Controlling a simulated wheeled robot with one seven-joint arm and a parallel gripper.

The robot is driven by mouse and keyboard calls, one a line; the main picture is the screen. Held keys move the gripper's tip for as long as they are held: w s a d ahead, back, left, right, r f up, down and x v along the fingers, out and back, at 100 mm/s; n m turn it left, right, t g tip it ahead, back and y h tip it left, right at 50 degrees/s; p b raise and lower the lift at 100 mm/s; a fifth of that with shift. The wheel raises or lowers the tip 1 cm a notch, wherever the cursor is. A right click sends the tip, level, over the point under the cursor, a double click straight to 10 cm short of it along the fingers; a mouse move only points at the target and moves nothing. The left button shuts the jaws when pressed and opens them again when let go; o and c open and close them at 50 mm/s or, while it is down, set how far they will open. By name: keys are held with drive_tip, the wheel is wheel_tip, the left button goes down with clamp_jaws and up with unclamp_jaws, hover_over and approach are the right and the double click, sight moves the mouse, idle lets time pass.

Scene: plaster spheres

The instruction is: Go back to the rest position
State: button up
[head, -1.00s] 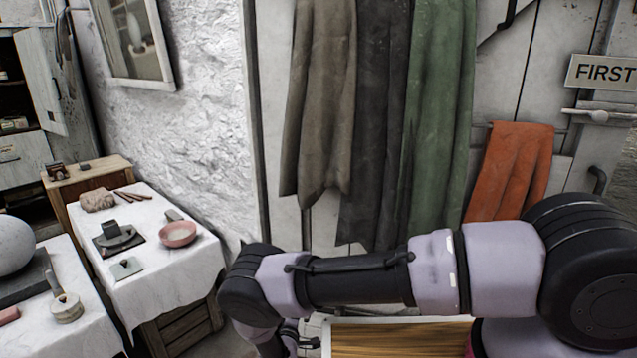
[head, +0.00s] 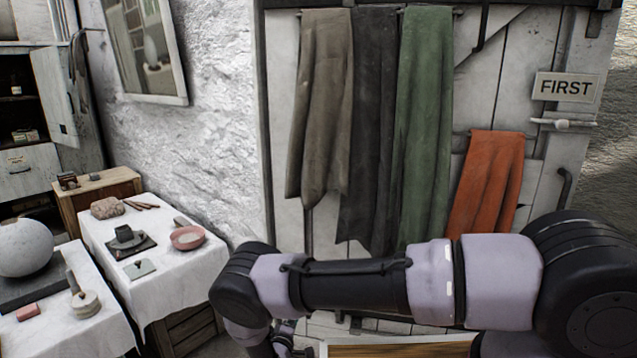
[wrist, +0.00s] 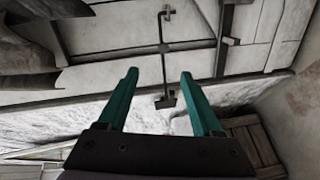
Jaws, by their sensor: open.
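My gripper (wrist: 160,75) is open in the wrist view, its two teal fingers spread apart with nothing between them. Beyond the fingers the wrist view shows a pale door with dark metal fittings (wrist: 166,100). In the head view my arm stretches across the lower right and bends downward at its left end. The gripper's fingertips cannot be made out there.
At left stand two cloth-covered tables. Grey, black, green and orange cloths (head: 488,185) hang on the door behind my arm.

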drive_tip(key=w+d+r+m+g+h, duration=0.2)
drive_tip(key=d+r+m+g, duration=0.25)
drive_tip(key=r, duration=0.55)
drive_tip(key=w+d+r+m+g+h, duration=0.25)
drive_tip(key=d+r, duration=0.35)
drive_tip(key=r, duration=0.5)
drive_tip(key=w+d+r+m+g+h, duration=0.2)
drive_tip(key=d+r+m+g, duration=0.25)
drive_tip(key=r, duration=0.55)
drive_tip(key=s+d+r+m+g+y, duration=0.1)
drive_tip(key=s+d+r+g+y, duration=0.15)
drive_tip(key=d+r, duration=0.4)
drive_tip(key=s+d+r+m+g+y, duration=0.15)
drive_tip(key=s+d+r, duration=0.25)
drive_tip(key=r, duration=0.5)
drive_tip(key=s+d+r+m+t+y, duration=0.1)
drive_tip(key=s+d+r+t+y, duration=0.2)
drive_tip(key=s+r, duration=0.6)
drive_tip(key=s+d+r+m+t+y, duration=0.2)
drive_tip(key=s+r+y, duration=0.3)
drive_tip(key=s+r, duration=0.4)
drive_tip(key=shift+s+d+r+t, duration=0.35)
drive_tip(key=shift+s+d+t, duration=0.35)
drive_tip(key=shift+s, duration=1.65)
